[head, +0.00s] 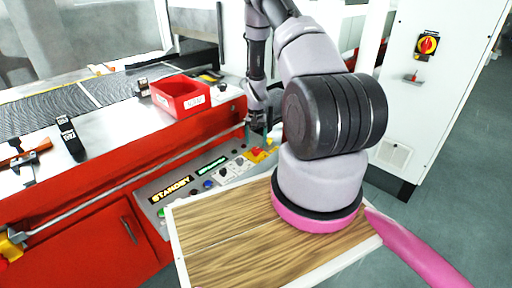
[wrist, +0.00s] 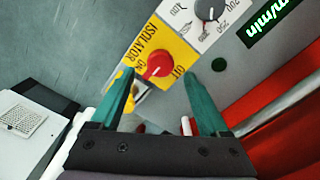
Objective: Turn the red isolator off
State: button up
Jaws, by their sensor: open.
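The red isolator knob (wrist: 158,63) sits on a yellow plate (wrist: 166,40) marked ISOLATOR, with ON to its left and OFF to its right in the wrist view. I cannot tell for certain which mark the knob points at. In the head view the yellow plate (head: 258,154) is at the right end of the red machine's control panel. My gripper (wrist: 166,84) is open and empty. Its two teal fingers reach toward the plate, one on each side of the knob in the picture, apparently short of it. In the head view my gripper (head: 257,122) is just above the plate.
A grey dial (wrist: 208,10) and a green button (wrist: 219,64) are close beside the plate. A red bin (head: 180,97) stands on the machine top. Another red-and-yellow rotary switch (head: 427,45) is on the white cabinet (head: 445,75) at right.

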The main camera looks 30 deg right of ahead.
aim_at(256, 149)
jog(key=shift+f, duration=1.85)
grip_shut()
